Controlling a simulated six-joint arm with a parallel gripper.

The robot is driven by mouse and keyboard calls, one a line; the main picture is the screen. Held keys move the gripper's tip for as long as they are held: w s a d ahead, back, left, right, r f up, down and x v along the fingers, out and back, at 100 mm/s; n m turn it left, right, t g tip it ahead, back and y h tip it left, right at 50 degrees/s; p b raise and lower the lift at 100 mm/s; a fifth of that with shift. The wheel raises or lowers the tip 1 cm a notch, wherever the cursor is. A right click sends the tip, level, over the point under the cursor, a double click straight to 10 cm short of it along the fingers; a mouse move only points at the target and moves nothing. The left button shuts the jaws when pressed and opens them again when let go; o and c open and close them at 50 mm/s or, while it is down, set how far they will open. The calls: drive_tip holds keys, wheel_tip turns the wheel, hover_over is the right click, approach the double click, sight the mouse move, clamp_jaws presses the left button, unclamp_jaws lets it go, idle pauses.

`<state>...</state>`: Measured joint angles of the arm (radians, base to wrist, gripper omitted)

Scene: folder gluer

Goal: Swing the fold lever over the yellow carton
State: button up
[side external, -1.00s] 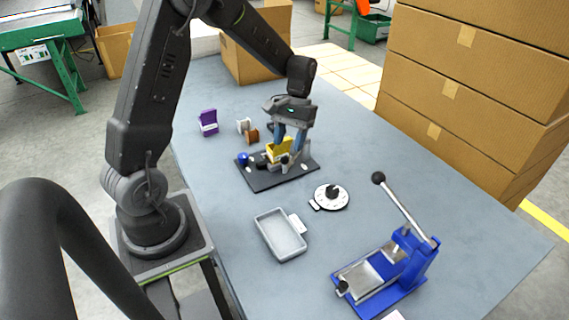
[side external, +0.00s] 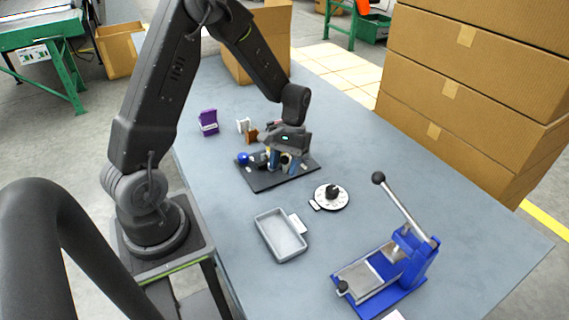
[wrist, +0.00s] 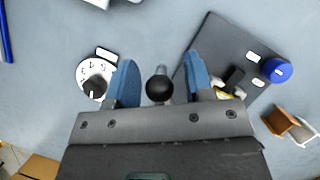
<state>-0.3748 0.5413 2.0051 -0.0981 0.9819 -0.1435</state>
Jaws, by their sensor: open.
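The folder gluer's dark base plate (side external: 258,183) lies on the table, with a blue knob (side external: 243,158) at its left corner. The same plate (wrist: 215,50) and blue knob (wrist: 278,70) show on the right in the wrist view. My gripper (side external: 283,162) is low over the plate, fingers pointing down. In the wrist view my gripper (wrist: 161,78) is open, with a black ball knob on a metal stem, apparently the fold lever (wrist: 159,88), between its blue fingertips. The yellow carton (wrist: 228,92) shows only in part beside the right finger; my gripper mostly hides it in the side view.
A round dial (side external: 331,197), a grey tray (side external: 281,236) and a blue lever press (side external: 385,270) stand nearer the camera. Purple (side external: 208,122), white (side external: 242,125) and brown (side external: 251,136) pieces stand behind the plate. Large boxes (side external: 470,90) are stacked at the right.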

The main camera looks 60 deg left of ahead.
clamp_jaws()
drive_tip(key=shift+a, duration=0.15)
idle(0.4)
drive_tip(key=a+m+y, duration=0.1)
drive_tip(key=a+m, duration=0.2)
drive_tip(key=a, duration=0.1)
drive_tip(key=s+a+m+y, duration=0.1)
drive_tip(key=a+m, duration=0.2)
drive_tip(key=s+a+m+y, duration=0.1)
drive_tip(key=a+m, duration=0.2)
drive_tip(key=a, duration=0.1)
drive_tip(key=shift+s+a+g, duration=0.15)
drive_tip(key=shift+a+g, duration=0.15)
drive_tip(key=shift+w+a+m+y, duration=0.25)
drive_tip(key=shift+a+m+y, duration=0.05)
drive_tip(key=shift+a+m, duration=0.4)
drive_tip(key=shift+w+a+m+y, duration=0.2)
drive_tip(key=shift+a+m+y, duration=0.1)
drive_tip(key=shift+a+m, duration=0.35)
unclamp_jaws()
